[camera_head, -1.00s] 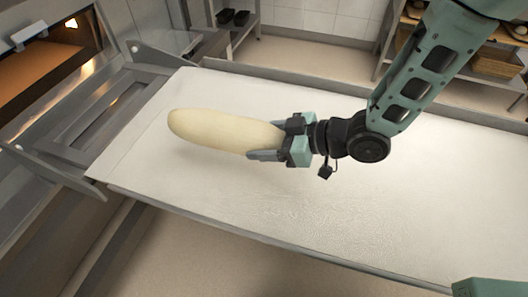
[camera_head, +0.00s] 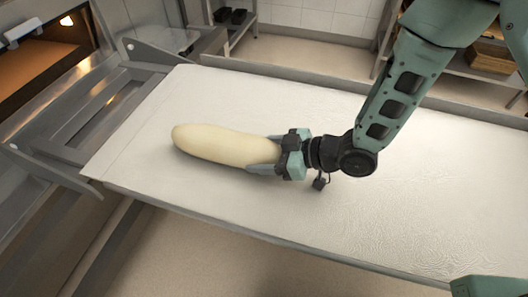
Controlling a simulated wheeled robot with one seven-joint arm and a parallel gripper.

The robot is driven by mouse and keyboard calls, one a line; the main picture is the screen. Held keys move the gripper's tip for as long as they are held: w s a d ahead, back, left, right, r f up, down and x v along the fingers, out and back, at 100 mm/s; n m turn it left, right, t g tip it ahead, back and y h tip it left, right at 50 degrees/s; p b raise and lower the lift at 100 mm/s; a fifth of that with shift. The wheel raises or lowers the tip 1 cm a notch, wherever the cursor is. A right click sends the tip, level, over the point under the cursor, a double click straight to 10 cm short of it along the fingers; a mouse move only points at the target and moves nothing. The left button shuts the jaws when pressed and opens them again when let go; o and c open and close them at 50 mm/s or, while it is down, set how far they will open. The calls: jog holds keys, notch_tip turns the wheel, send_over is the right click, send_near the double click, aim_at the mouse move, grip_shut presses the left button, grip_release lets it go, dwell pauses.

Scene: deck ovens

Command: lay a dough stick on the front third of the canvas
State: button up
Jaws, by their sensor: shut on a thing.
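A pale dough stick (camera_head: 222,144) is in the jaws of my gripper (camera_head: 276,155), which is shut on its right end. The stick points left toward the oven side and runs nearly level across the picture. It is over the left part of the white canvas (camera_head: 330,215), low and close to the surface; I cannot tell for certain whether it touches. The part of the stick between the fingers is partly hidden. No other dough lies on the canvas.
The lit oven opening (camera_head: 45,60) is at the upper left. A metal frame (camera_head: 105,110) with brackets borders the canvas on the left. Shelves (camera_head: 490,60) stand at the upper right. The canvas right of my gripper is clear.

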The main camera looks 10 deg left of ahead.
jog(key=shift+s+f, duration=0.1)
jog(key=shift+f, duration=0.25)
jog(key=o, duration=1.2)
jog(key=shift+d+f, duration=0.15)
jog(key=shift+f, duration=0.05)
jog(key=shift+r, duration=0.3)
jog(key=v, duration=0.8)
jog(key=r+p+v, duration=0.1)
jog(key=v, duration=0.3)
